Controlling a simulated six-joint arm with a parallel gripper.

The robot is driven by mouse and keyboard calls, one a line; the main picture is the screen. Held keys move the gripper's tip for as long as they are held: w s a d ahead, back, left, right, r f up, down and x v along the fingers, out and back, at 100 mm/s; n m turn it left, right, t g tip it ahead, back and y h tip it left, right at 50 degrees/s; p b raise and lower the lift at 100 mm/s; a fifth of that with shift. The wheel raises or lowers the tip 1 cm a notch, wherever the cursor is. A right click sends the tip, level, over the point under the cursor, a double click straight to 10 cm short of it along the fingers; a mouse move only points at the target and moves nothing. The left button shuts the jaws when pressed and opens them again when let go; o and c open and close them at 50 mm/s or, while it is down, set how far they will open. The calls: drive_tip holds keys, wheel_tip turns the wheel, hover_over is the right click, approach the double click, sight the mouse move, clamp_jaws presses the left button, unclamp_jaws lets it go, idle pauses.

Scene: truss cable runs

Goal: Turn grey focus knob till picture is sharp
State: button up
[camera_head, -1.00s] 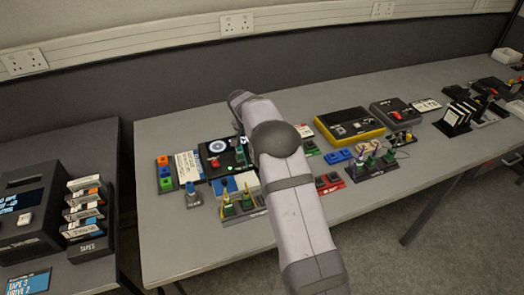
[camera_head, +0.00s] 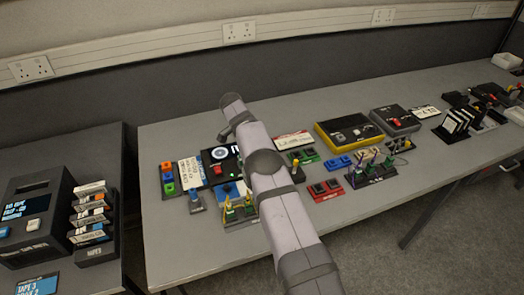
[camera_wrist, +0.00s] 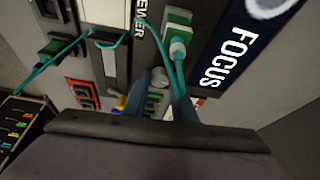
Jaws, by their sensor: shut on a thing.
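In the wrist view my gripper (camera_wrist: 161,90) has its two blue-grey fingers around a small grey knob (camera_wrist: 157,74), shut on it. The fingers hide the knob's sides. A dark panel with large white FOCUS lettering (camera_wrist: 226,58) lies just right of the fingers; part of a pale ring shows at its top edge. In the head view a black unit (camera_head: 222,153) carries a white ring picture, too small to judge for sharpness. My arm hides the gripper and knob there.
In the wrist view a green plug (camera_wrist: 178,34) with teal cables hangs close to the fingers. In the head view cable stands (camera_head: 240,212), red switches (camera_head: 325,190) and a yellow-edged box (camera_head: 349,132) crowd the table.

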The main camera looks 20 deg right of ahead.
drive_tip(key=shift+a+f, duration=0.1)
idle(0.4)
drive_tip(key=o, duration=1)
drive_tip(key=shift+o, duration=0.2)
drive_tip(key=shift+v, duration=0.8)
drive_tip(key=shift+p+v, duration=0.85)
drive_tip(key=shift+v, duration=2.05)
drive_tip(key=shift+w, duration=0.1)
